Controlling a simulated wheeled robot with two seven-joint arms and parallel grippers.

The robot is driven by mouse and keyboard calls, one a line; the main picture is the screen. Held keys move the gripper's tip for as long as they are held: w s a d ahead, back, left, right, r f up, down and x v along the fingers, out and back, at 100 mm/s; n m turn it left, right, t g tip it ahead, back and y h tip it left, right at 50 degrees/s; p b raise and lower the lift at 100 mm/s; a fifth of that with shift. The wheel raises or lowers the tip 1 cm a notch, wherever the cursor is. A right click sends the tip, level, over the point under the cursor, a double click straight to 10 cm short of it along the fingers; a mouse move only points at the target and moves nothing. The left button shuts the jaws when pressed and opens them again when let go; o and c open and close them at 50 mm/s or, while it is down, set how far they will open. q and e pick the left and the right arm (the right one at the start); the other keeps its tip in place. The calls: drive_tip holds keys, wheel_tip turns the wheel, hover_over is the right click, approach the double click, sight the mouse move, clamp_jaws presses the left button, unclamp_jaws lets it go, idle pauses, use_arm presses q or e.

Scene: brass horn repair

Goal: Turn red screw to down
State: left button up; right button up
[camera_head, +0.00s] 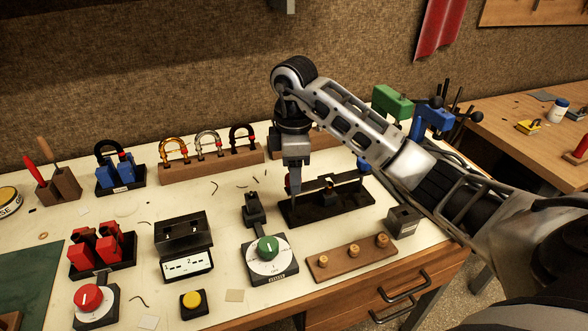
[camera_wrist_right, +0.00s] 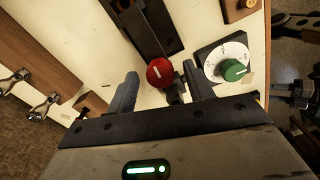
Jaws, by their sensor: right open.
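The red screw (camera_wrist_right: 160,72) shows in the right wrist view as a round red head with a short pale mark, nearly upright in that picture. It sits at the end of a black fixture (camera_wrist_right: 146,22). In the head view the red screw (camera_head: 288,183) is a small red patch at the left end of the black fixture (camera_head: 330,204), mostly hidden by my gripper. My right gripper (camera_head: 294,190) points down there. In the wrist view its open fingers (camera_wrist_right: 163,88) stand either side of the screw, with gaps between. My left gripper is not in view.
A green dial (camera_head: 268,250) stands in front of the fixture, with a small black block (camera_head: 254,210) behind it. A wooden strip with pegs (camera_head: 350,258) lies to the right. Thin bits lie on the white top.

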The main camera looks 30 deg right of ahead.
drive_tip(key=c, duration=1)
drive_tip(key=shift+n, duration=0.3)
